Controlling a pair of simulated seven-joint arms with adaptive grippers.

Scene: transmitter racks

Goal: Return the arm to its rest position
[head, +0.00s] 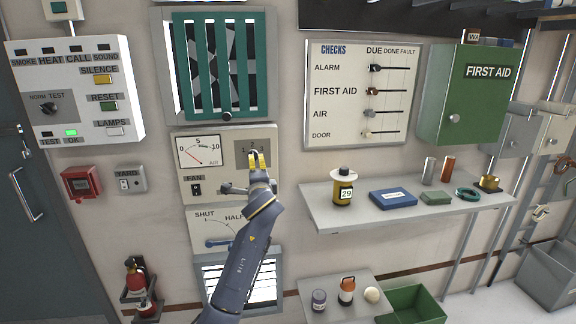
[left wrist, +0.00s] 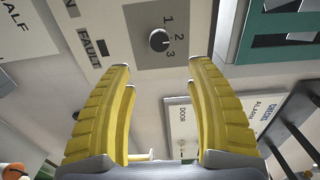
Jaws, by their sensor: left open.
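My left gripper (head: 259,161) has yellow fingers and stands in front of the fan panel (head: 228,183). The left wrist view shows its two fingers (left wrist: 160,75) spread wide with nothing between them. Beyond the fingertips in that view is a black rotary knob (left wrist: 159,40) with the marks 1, 2 and 3 beside it. The fingers look apart from the knob. In the head view the gripper partly hides the knob's grey plate. My left arm (head: 243,262) reaches up from the bottom of the picture. My right gripper is not in view.
A vent with green slats (head: 206,65) is above the fan panel. The checks board (head: 362,92) and green first aid cabinet (head: 468,95) hang to the right. A shelf (head: 405,208) with several items juts out below them.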

